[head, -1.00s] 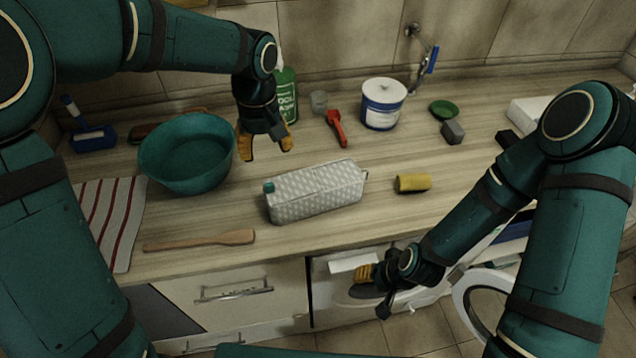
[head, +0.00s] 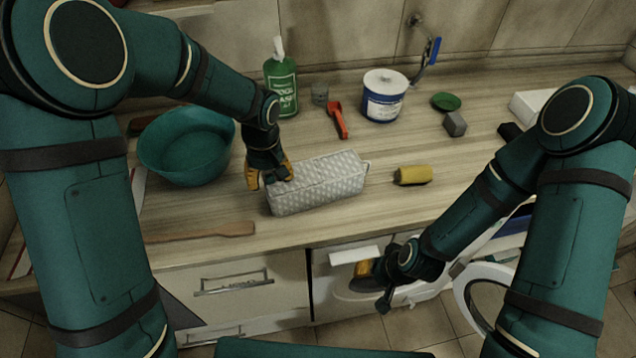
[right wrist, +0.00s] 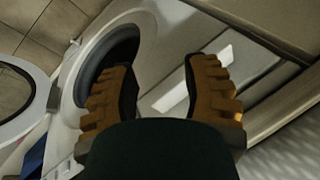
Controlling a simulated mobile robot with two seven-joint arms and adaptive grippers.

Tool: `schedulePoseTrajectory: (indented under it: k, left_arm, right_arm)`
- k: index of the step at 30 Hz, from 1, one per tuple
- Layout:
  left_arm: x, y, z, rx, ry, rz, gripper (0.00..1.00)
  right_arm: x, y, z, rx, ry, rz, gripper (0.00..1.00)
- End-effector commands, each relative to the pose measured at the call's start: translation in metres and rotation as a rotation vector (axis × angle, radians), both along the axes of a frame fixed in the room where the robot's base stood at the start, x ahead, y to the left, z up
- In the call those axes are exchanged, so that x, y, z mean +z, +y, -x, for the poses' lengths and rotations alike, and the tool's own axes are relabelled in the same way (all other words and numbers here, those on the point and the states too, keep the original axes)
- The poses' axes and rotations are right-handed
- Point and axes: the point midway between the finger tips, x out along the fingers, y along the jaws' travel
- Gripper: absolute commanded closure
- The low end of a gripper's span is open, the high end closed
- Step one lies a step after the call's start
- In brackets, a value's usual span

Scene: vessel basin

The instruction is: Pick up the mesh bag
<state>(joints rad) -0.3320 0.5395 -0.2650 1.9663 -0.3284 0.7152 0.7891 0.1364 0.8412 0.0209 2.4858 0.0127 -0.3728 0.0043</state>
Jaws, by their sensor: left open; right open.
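The mesh bag (head: 318,187), a grey-white patterned box-shaped pouch with a small loop at its right end, lies on the wooden counter in the head view. My left gripper (head: 270,176) is open at the bag's left end, fingers pointing down. One finger is just left of the bag and the other overlaps its top left part; I cannot tell whether they touch it. My right gripper (head: 368,272) is open and empty in front of the counter, below its edge. In the right wrist view its spread fingers (right wrist: 165,85) have nothing between them.
A teal basin (head: 186,150) stands left of the bag, a yellow sponge (head: 412,175) right of it. A green bottle (head: 281,82), red-handled tool (head: 340,122) and white tub (head: 384,97) stand behind. A wooden spatula (head: 205,232) lies in front. An open washer door (head: 487,300) is below right.

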Motion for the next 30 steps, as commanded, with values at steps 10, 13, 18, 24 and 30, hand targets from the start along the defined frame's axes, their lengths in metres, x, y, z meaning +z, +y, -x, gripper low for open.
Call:
schedulePoseTrajectory:
  k: [10,13,18,24,30]
  left_arm:
    - [-0.001,0.000,0.000,0.000,-0.001,0.000,0.78]
    - [-0.001,0.000,0.000,0.000,-0.001,0.000,1.00]
    - [0.000,0.000,0.000,0.000,-0.001,0.000,1.00]
    - [0.000,0.000,0.000,0.000,-0.001,0.000,1.00]
    - [0.019,0.000,-0.001,0.000,-0.006,0.002,1.00]
  right_arm:
    - [0.000,0.000,0.000,0.000,0.000,0.000,0.53]
    - [0.000,0.000,0.000,0.000,0.000,0.000,0.53]
    - [0.000,0.000,0.000,0.000,0.000,0.000,0.53]
    - [0.000,0.000,0.000,0.000,0.000,0.000,0.53]
    - [0.002,0.000,0.000,0.000,0.000,0.000,0.53]
